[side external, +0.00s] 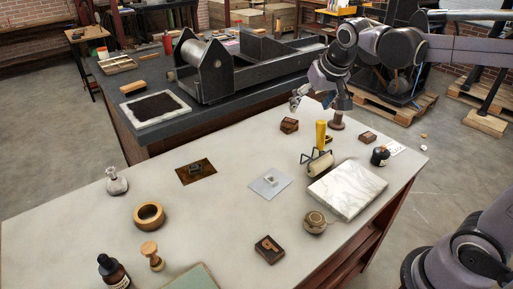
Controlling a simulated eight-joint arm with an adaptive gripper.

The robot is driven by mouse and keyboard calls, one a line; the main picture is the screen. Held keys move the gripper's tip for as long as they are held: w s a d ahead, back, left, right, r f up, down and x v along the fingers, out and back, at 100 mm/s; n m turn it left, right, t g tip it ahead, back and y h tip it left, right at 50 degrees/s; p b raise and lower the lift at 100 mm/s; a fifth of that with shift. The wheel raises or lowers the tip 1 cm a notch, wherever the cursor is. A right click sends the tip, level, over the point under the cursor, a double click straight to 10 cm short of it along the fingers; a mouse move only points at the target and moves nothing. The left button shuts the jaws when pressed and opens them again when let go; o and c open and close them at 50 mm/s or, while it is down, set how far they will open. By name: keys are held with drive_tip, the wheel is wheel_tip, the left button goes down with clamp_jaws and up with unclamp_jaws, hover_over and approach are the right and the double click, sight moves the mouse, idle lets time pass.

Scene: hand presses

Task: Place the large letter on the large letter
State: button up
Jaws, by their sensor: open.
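A dark wooden letter block (269,249) with a raised, lighter P-like character lies flat near the front edge of the pale table. Further back, small brown wooden blocks (289,125) appear stacked; their faces are too small to read. Another small brown block (367,136) lies to the right, near the back edge. Which of these count as the large letters I cannot tell for sure. My gripper (319,101) is open and empty above the back of the table, a little right of and above the stacked blocks.
A yellow-handled roller (320,160) and a white marble slab (347,189) stand right of centre. A press (240,70) is behind.

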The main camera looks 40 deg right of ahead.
drive_tip(key=s+a+f+n+t, duration=0.1)
drive_tip(key=s+a+f+n, duration=0.1)
drive_tip(key=s, duration=0.5)
drive_tip(key=s+a+f+n+y, duration=0.1)
drive_tip(key=s+a+f+n, duration=0.1)
drive_tip(key=s+f, duration=0.3)
drive_tip(key=shift+s+a+f+n+t+y, duration=0.35)
drive_tip(key=shift+s+a, duration=0.2)
drive_tip(key=shift+s, duration=0.6)
